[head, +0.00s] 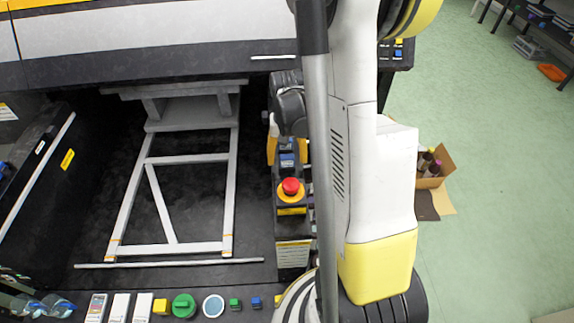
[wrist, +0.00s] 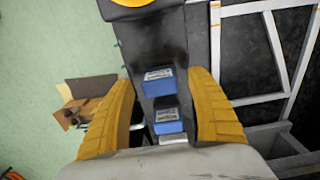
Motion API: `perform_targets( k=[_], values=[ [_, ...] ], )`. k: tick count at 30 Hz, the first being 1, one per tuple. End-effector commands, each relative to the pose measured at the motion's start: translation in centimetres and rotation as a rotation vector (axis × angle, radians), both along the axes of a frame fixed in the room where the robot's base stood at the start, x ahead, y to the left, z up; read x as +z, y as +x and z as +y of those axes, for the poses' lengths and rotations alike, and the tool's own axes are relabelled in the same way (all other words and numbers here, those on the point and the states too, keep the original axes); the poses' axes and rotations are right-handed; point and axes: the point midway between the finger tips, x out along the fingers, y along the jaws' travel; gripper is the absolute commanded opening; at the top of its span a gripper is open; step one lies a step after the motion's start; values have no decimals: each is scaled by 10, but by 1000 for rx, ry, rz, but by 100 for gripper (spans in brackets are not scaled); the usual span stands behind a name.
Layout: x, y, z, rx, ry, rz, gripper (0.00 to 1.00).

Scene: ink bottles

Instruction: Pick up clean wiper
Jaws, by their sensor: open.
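My gripper (wrist: 162,80) is open and empty in the wrist view, with a yellow finger on each side. Two small blue blocks with pale labelled tops sit on a narrow black ledge below it. The farther blue block (wrist: 159,84) lies between the fingertips, and the nearer blue block (wrist: 168,121) lies deeper between the fingers. I see no contact with either. A white piece (wrist: 173,139) shows just behind the nearer block, partly hidden by my gripper body. No readable label shows which piece is the clean wiper. The blue blocks (head: 287,160) also show in the head view below my wrist.
A red emergency button (head: 290,187) on a yellow base stands on the same ledge. A grey metal frame (head: 147,190) lies in the dark bay to the left. An open cardboard box (head: 449,160) with bottles is on the green floor at right. The floor beyond is mostly clear.

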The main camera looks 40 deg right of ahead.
Motion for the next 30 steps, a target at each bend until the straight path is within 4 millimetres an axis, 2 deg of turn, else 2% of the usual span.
perform_targets(
  k=[1, 3, 9, 10, 11, 15, 26, 30],
  values=[
    [-10, 0, 0, 0, 0, 0, 67],
    [-16, 0, 0, 0, 0, 0, 67],
    [-15, -1, 0, 0, 0, 0, 67],
    [-15, -1, 0, 0, 0, 0, 62],
    [-15, -1, 0, 0, 0, 0, 53],
    [-15, -1, 0, 0, 0, 0, 10],
    [-15, -1, 0, 0, 0, 0, 10],
    [-9, -1, 0, 0, 0, 0, 10]
  ],
)
